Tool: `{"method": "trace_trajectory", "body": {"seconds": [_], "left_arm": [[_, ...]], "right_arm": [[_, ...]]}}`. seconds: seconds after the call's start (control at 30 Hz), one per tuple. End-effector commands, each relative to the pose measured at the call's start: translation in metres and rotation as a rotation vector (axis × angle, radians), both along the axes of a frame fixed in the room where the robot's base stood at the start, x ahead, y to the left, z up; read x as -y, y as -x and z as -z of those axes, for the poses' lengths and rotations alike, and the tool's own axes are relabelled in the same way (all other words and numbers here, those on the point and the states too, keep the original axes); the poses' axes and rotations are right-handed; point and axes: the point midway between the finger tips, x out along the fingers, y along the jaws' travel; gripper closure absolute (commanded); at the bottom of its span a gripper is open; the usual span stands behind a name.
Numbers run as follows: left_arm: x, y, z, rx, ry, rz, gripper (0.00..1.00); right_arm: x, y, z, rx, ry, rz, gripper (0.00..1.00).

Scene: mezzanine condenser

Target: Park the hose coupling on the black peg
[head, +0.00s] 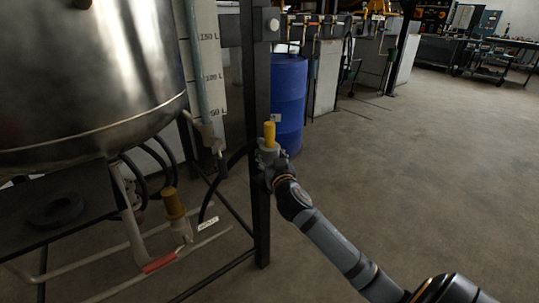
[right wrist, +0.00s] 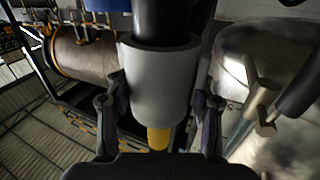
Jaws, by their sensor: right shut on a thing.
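My right gripper (head: 267,160) is shut around the hose coupling (head: 269,136), in front of the black upright post. The coupling has a grey body and a yellow end, which points up in the head view. In the right wrist view, fingers stand on both sides of the coupling's grey sleeve (right wrist: 160,85), with its yellow end (right wrist: 158,138) towards the palm. A black hose (head: 236,158) runs from the coupling to the left. I cannot identify the black peg for certain; the post carries a dark block with a pale round knob (head: 273,24) higher up. My left gripper is not in view.
A steel tank (head: 90,75) fills the upper left, with pipes and a yellow-brown fitting (head: 173,203) below. The black post (head: 262,205) stands close to my right gripper. A blue drum (head: 289,95) is behind. The floor (head: 430,170) at right is clear.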

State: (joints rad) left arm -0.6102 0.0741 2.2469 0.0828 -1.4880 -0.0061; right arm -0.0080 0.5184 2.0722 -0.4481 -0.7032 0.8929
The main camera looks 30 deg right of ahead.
Motion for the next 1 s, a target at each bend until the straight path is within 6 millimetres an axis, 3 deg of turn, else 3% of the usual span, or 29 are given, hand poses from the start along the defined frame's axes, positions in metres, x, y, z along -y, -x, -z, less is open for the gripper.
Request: {"method": "trace_trajectory", "body": {"seconds": [1.0], "left_arm": [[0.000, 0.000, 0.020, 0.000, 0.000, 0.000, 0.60]], "right_arm": [[0.000, 0.000, 0.025, 0.003, 0.002, -0.001, 0.97]]}}
